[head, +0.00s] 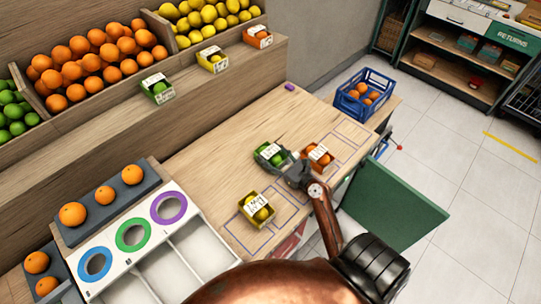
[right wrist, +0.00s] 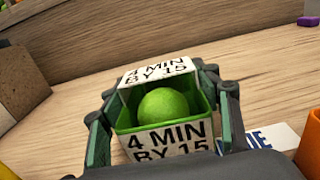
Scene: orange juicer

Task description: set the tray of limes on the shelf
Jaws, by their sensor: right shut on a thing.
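The tray of limes (head: 263,157) is a small green tray with a white label, over the middle of the wooden table. My right gripper (head: 284,162) is shut on it. In the right wrist view, the gripper's fingers (right wrist: 158,115) stand on both sides of the green tray (right wrist: 124,112), with a lime (right wrist: 164,105) inside and labels reading "4 MIN BY 15". I cannot tell whether the tray touches the table. The wooden shelf (head: 110,122) runs along the back left and bears another green tray (head: 158,90). My left gripper is not in view.
An orange tray (head: 318,155) stands close right of the held tray, a yellow tray (head: 257,208) nearer. Yellow (head: 212,60) and orange (head: 257,37) trays stand along the shelf. A blue crate (head: 363,94) is at the table's far right. The table's middle left is clear.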

